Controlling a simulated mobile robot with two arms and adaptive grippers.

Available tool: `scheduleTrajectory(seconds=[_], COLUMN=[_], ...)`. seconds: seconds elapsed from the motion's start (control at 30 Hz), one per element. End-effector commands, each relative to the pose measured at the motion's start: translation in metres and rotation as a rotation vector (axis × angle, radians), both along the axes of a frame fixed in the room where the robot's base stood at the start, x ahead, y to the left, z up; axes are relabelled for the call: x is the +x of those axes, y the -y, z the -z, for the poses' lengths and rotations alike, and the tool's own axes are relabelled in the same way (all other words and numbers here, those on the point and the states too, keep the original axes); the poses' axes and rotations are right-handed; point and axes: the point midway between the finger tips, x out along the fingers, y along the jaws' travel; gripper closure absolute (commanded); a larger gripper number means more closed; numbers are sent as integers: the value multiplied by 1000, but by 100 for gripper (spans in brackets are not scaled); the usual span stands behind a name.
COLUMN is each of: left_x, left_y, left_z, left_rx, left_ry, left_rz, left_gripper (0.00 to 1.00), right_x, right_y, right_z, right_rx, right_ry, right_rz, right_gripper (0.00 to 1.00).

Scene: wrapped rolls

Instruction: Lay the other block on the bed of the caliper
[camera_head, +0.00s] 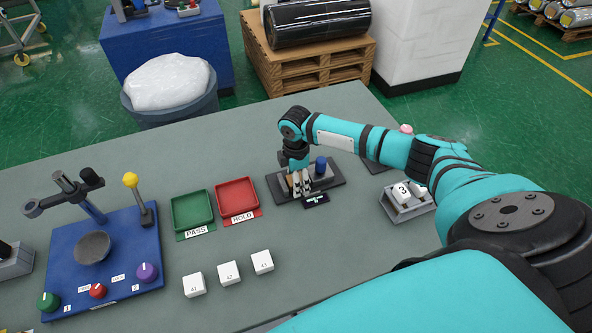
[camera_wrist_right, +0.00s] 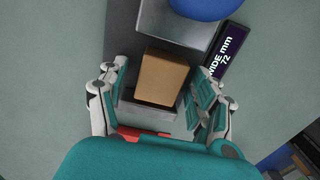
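A tan block (camera_wrist_right: 163,78) lies on the grey bed of the caliper (camera_wrist_right: 150,116). In the head view the caliper (camera_head: 333,182) has a dark base, a blue knob and a small display. My right gripper (camera_head: 300,188) is over the caliper and hides most of the block there. In the right wrist view its two fingers (camera_wrist_right: 158,105) are open, one on each side of the block, with gaps between finger and block. The display (camera_wrist_right: 222,55) shows 72 and "mm". My left gripper is not in view.
A green PASS tray (camera_head: 178,226) and a red HOLD tray (camera_head: 253,213) lie left of the caliper. Several white numbered blocks (camera_head: 229,273) stand in front of them. A grey holder (camera_head: 408,214) with white pieces is at right. A blue station (camera_head: 120,275) stands at left.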

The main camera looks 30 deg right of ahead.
Motion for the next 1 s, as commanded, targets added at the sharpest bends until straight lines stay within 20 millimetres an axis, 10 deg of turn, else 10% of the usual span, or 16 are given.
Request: scheduleTrajectory(seconds=[0.37, 1.0], left_x=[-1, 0], left_y=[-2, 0], left_z=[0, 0], left_rx=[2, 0], left_ry=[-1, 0], left_rz=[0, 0], left_gripper=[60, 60], right_x=[1, 0], right_y=[1, 0], right_z=[-9, -116], right_rx=[0, 1], right_ry=[3, 0], right_rz=[0, -1], right_gripper=[32, 32])
